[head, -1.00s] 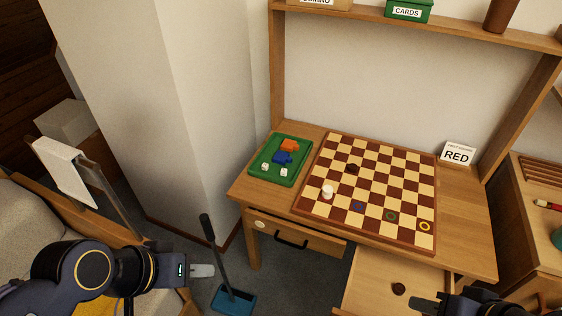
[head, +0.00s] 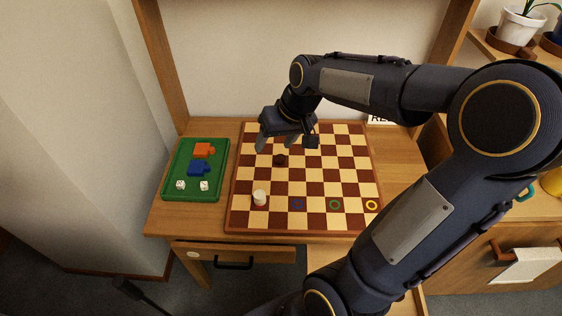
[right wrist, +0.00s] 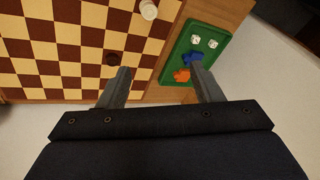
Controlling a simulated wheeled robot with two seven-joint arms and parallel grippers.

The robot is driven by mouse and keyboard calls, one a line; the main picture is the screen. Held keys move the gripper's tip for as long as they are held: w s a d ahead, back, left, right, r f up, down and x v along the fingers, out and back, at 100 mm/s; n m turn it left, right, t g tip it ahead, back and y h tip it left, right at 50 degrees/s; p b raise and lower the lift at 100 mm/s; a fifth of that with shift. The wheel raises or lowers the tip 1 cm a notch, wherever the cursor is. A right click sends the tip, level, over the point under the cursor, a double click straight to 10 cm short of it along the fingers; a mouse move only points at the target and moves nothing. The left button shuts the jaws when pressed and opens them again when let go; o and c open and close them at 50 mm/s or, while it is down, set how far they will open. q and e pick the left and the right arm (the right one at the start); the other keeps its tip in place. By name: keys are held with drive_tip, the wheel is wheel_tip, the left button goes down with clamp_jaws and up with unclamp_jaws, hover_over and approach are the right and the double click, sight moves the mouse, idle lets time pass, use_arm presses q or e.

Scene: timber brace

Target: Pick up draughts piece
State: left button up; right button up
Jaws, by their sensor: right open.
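A dark draughts piece (head: 279,160) lies on the chequered board (head: 245,218). In the right wrist view the dark piece (right wrist: 112,58) shows just outside the left finger, not between the fingers. A white draughts piece (head: 260,198) stands nearer the board's front left and also shows in the right wrist view (right wrist: 148,9). My right gripper (head: 285,145) is open and empty behind the dark piece, reaching over the board's back part. Its fingers (right wrist: 160,68) are well apart. My left gripper is not in view.
A green tray (head: 170,165) holding orange and blue pieces and two white dice sits left of the board. Blue, green and yellow rings mark squares along the board's front. My right arm covers the desk's right side. A closed drawer (head: 215,252) is below.

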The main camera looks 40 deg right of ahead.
drive_tip(key=w+d+f+g+h+b, duration=0.1)
drive_tip(key=w+d+f+g, duration=0.1)
drive_tip(key=w+d+f, duration=0.5)
drive_tip(key=h+b, duration=0.1)
drive_tip(key=b, duration=0.1)
hover_over(281, 157)
drive_tip(key=a, duration=0.1)
drive_tip(key=shift+g, duration=0.3)
drive_tip(key=f, duration=1)
drive_tip(key=shift+s+f, duration=0.25)
drive_tip(key=shift+s, duration=0.1)
drive_tip(key=f, duration=0.6)
drive_tip(key=shift+w+d+f, duration=0.3)
drive_tip(key=shift+d, duration=0.05)
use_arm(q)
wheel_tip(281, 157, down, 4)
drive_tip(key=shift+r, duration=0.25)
use_arm(e)
drive_tip(key=shift+c, duration=0.2)
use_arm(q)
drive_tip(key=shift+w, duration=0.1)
use_arm(e)
drive_tip(key=c, duration=1)
